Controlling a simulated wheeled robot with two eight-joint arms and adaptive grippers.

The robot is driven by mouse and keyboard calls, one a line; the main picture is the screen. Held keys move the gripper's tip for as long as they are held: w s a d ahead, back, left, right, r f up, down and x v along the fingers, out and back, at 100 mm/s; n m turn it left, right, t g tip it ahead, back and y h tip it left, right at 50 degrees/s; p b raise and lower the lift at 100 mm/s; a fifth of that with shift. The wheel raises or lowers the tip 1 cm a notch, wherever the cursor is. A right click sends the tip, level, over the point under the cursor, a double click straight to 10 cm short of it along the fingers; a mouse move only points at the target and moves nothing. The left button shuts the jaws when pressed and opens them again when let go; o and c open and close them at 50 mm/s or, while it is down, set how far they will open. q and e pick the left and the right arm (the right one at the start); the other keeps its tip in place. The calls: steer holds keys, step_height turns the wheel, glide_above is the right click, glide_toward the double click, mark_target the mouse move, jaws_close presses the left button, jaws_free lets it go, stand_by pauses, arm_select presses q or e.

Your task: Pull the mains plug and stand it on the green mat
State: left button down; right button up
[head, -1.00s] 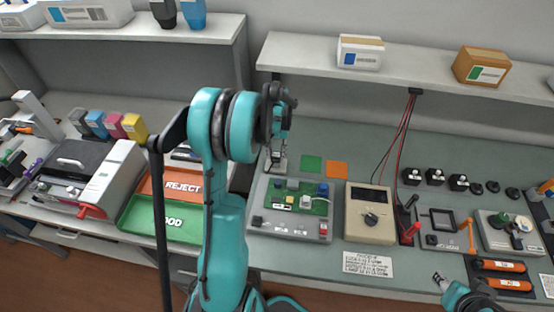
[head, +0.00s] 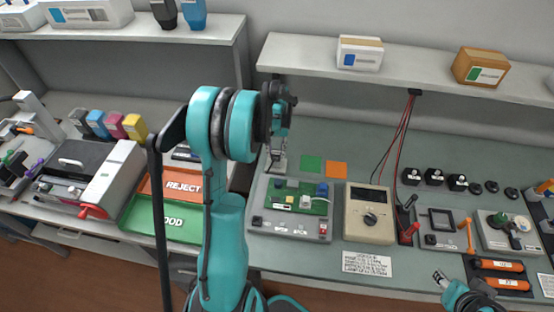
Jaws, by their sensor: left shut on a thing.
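The green mat (head: 311,164) lies flat and bare at the back of the bench, left of an orange mat (head: 336,169). My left gripper (head: 276,152) points down just left of the green mat, behind the circuit board unit. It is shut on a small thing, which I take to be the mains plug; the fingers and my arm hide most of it. A small light grey block (head: 280,165) shows right under the fingers. I cannot tell whether the plug is clear of it. My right gripper (head: 440,277) is at the lower right, away from the mats; its opening is unclear.
A board unit (head: 288,228) stands in front of the green mat, with a beige meter (head: 369,222) to its right. Red and black leads (head: 404,135) hang from the shelf (head: 415,77) above. Green and orange trays (head: 150,222) lie left of my arm.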

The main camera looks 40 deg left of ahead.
mark_target(276, 152)
arm_select(q)
steer(key=shift+r+p, duration=0.75)
steer(key=shift+r, duration=0.5)
steer(key=shift+r+p, duration=1.2)
steer(key=shift+r, duration=0.7)
